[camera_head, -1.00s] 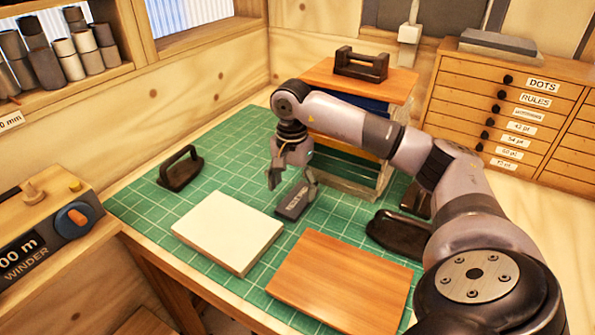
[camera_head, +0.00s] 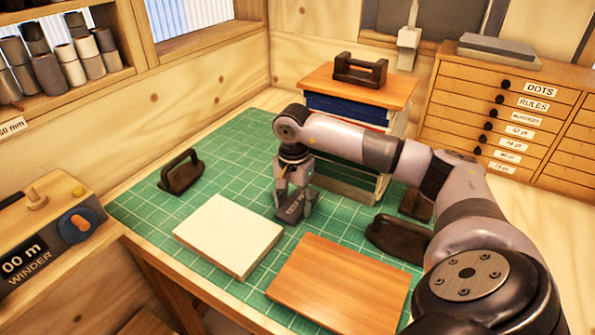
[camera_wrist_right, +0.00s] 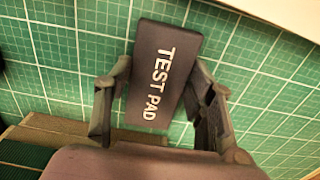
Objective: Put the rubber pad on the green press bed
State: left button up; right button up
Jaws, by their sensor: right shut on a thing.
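The rubber pad (camera_head: 293,207) is a dark grey block. It reads TEST PAD in the right wrist view (camera_wrist_right: 163,72). It is on or just above the green gridded bed (camera_head: 232,150), between the white board and the stacked books; I cannot tell if it touches the mat. My right gripper (camera_head: 294,203) points down over it and is shut on it. In the right wrist view the fingers (camera_wrist_right: 160,100) stand on both sides of the pad. My left gripper is not in view.
A white board (camera_head: 228,235) and a wooden board (camera_head: 338,283) lie at the front of the mat. A dark handled tool (camera_head: 181,173) stands at left, another (camera_head: 398,238) at right. A book stack (camera_head: 345,107) stands behind my arm. Clear mat lies at back left.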

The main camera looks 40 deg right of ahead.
jog(key=c, duration=0.6)
jog(key=shift+c, duration=0.2)
jog(key=shift+r, duration=0.2)
notch_tip(320, 180, up, 10)
jog(key=b, duration=0.2)
notch_tip(320, 180, up, 10)
jog(key=p, duration=0.3)
send_over(293, 206)
jog(key=shift+s+d+f, duration=0.1)
jog(key=shift+f, duration=0.05)
